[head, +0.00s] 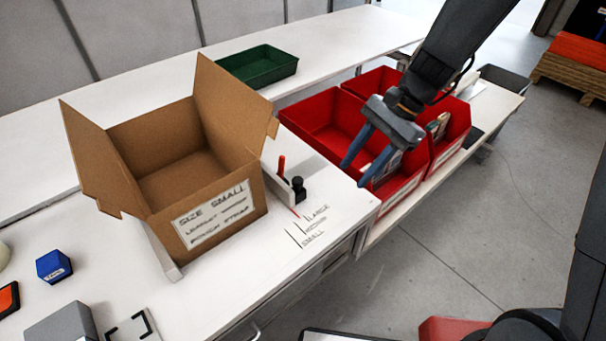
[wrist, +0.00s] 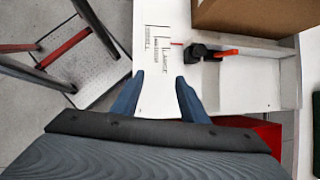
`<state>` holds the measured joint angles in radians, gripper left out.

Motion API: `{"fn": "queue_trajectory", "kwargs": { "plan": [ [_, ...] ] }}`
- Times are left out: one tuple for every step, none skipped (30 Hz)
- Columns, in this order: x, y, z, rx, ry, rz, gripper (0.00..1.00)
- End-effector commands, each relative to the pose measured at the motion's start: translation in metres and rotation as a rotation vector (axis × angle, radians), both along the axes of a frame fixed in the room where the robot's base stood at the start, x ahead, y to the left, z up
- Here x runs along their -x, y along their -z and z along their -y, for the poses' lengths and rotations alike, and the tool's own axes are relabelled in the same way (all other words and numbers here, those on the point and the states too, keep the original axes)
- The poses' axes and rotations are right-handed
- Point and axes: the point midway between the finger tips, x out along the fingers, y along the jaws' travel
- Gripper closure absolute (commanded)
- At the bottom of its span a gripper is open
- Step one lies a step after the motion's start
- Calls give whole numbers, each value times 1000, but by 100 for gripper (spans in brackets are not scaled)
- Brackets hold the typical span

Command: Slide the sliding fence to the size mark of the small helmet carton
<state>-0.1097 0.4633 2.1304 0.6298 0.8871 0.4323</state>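The small helmet carton (head: 222,222) stands open on the white bench, its label reading SIZE SMALL. The sliding fence (head: 276,186) is a pale upright plate at its right, with a black knob (head: 298,188) and red lever (head: 281,166). In the wrist view the fence (wrist: 258,50) lies at upper right. Its red pointer (head: 294,212) is near the LARGE end of the printed size marks (head: 304,232); the SMALL line is farther toward the front. My gripper (head: 355,174) is open and empty, right of the fence and apart from it. Its fingers (wrist: 160,77) show below the marks.
Red bins (head: 325,122) with some contents stand right of the bench, behind my gripper. A green tray (head: 258,66) sits on the back counter. A blue block (head: 54,266) and grey box (head: 62,325) are at left. The bench around the marks is clear.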

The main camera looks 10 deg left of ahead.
Motion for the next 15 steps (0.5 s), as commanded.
{"fn": "queue_trajectory", "kwargs": {
  "plan": [
    [-9, 5, -19, -37, 56, -59, 60],
    [-14, 6, -29, -58, 90, -91, 60],
    [-19, 7, -41, -83, 128, -130, 60],
    [-23, 7, -49, -100, 152, -156, 60],
    [-26, 7, -56, -114, 173, -177, 60],
    [-29, 7, -63, -130, 196, -202, 60],
    [-32, 7, -67, -139, 211, -215, 60],
    [-34, 7, -71, -147, 220, -227, 60],
    [-35, 7, -75, -155, 231, -240, 60],
    [-35, 8, -77, -159, 237, -246, 60],
    [-35, 9, -79, -160, 240, -250, 60],
    [-34, 11, -82, -162, 242, -252, 60],
    [-33, 13, -85, -163, 243, -253, 60],
    [-31, 16, -87, -162, 242, -254, 60],
    [-29, 20, -90, -161, 242, -254, 60]
  ]
}}
